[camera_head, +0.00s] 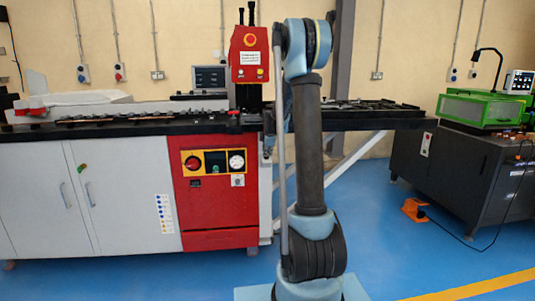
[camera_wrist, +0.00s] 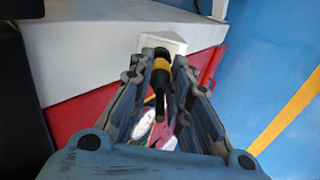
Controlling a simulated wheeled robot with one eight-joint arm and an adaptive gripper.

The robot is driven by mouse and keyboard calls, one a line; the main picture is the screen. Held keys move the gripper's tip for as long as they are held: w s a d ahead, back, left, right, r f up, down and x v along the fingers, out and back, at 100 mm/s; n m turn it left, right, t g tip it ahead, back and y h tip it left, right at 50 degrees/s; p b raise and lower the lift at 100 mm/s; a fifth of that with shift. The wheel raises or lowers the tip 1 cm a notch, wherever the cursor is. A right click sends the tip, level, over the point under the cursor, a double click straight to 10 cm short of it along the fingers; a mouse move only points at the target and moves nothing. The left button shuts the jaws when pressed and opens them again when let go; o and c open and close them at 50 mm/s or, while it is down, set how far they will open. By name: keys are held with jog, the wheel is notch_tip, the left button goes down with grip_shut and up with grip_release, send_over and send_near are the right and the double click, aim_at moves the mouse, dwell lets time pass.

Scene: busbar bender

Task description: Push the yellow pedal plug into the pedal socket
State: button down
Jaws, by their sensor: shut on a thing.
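In the wrist view, my gripper (camera_wrist: 162,61) is shut on a black plug with a yellow band (camera_wrist: 161,65). The plug lies lengthwise between the two fingers. Its dark far end points at a small pale block (camera_wrist: 177,43) on the machine's side, and a thin black tail runs back towards my palm. I cannot tell whether that block is the pedal socket, or whether the plug touches it.
The bending machine's red panel (camera_head: 213,212) and white cabinet (camera_head: 122,185) stand ahead. A dark machine (camera_head: 480,165) stands at the right, with an orange foot pedal (camera_head: 415,210) and its cable on the blue floor. Open floor lies between them.

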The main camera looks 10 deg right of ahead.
jog(key=shift+x, duration=1.2)
dwell(0.3)
jog(key=c, duration=1.4)
grip_release()
jog(key=shift+r, duration=0.1)
jog(key=v, duration=1.1)
jog(key=shift+s+r, duration=0.25)
jog(key=s+f+m+g, duration=0.2)
jog(key=s+m, duration=0.7)
jog(key=s, duration=1.8)
jog(key=s+f+m+g, duration=0.1)
jog(key=s+f+m, duration=0.2)
jog(key=s, duration=0.5)
jog(key=s+f+m+g, duration=0.1)
jog(key=s+f+m, duration=0.2)
jog(key=s+f, duration=0.2)
jog(key=s+f+m+g, duration=0.1)
jog(key=s+f, duration=0.3)
jog(key=s, duration=0.7)
jog(key=shift+d+m, duration=0.1)
jog(key=shift+m, duration=0.8)
